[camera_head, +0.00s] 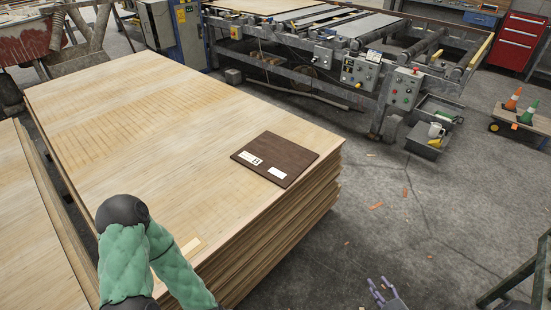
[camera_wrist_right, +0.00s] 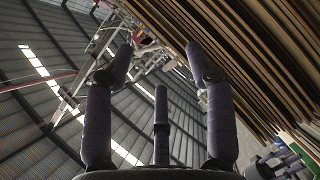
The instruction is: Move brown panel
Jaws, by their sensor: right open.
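The brown panel (camera_head: 275,159) is a dark flat board with white labels. It lies flat on top of the veneer stack (camera_head: 120,110), close to its right edge. My right gripper (camera_head: 380,287) shows at the bottom of the head view, over the floor, to the right of the stack and well apart from the panel. In the right wrist view its purple fingers (camera_wrist_right: 160,62) are spread and empty, and the layered stack edges (camera_wrist_right: 250,60) pass at upper right. The panel does not show there. My left arm bends over the stack's near left side; its gripper is out of view.
A second veneer stack (camera_head: 30,230) stands at the left. A roller machine (camera_head: 350,70) with control boxes runs along the back. Grey bins (camera_head: 425,140), a cart with small cones (camera_head: 525,120) and a red cabinet (camera_head: 522,42) are at the right. The floor between is mostly free.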

